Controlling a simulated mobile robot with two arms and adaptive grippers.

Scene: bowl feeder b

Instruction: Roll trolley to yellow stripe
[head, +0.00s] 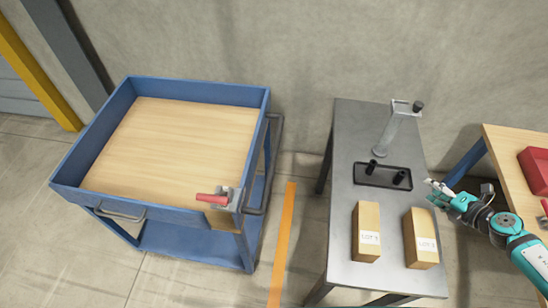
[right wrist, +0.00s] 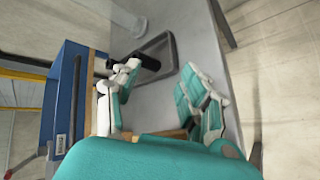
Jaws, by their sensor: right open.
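The blue trolley (head: 160,215) with a wooden top surface stands at the left in the head view, beside the wall. It has a grey side handle (head: 274,160) and a red-handled clamp or lever (head: 217,197) at its front right corner. The yellow-orange stripe (head: 283,243) lies on the floor just right of the trolley, between it and the grey table; the trolley is apart from it. My right gripper (head: 437,190) is open and empty at the grey table's right edge. In the right wrist view its fingers (right wrist: 155,105) are spread. My left gripper is not in view.
The grey table (head: 345,190) carries a black tray (head: 383,177) with black parts, two boxes (head: 366,231) (head: 421,238) and a clear upright cylinder (head: 390,130). A wooden bench (head: 505,150) with a red bin (head: 534,168) stands at the right. A yellow post (head: 40,75) stands at far left.

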